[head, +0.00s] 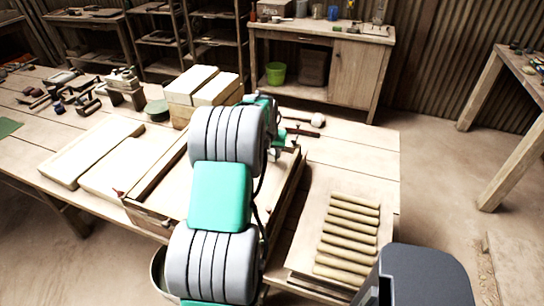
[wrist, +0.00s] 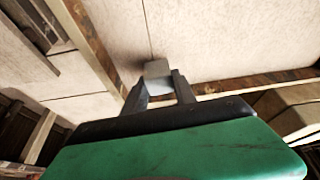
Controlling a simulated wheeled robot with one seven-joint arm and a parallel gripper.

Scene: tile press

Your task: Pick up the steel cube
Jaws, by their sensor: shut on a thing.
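In the wrist view a small plain grey cube, the steel cube (wrist: 157,69), sits between the tips of my gripper (wrist: 159,80). The two dark fingers are shut on it, one on each side. A pale, seamed surface lies behind the cube, with a dark shadow beside it. I cannot tell whether the cube touches that surface. In the head view my grey and green arm reaches over the workbench (head: 345,150) and hides most of the gripper. I cannot make out the cube there.
Pale blocks (head: 190,85) and flat pale slabs (head: 92,150) lie left of my arm. Dark tools (head: 85,105) clutter the bench's far left. A board with several rods (head: 350,225) lies at the right. A wooden cabinet (head: 355,75) stands behind. The bench's right end is mostly clear.

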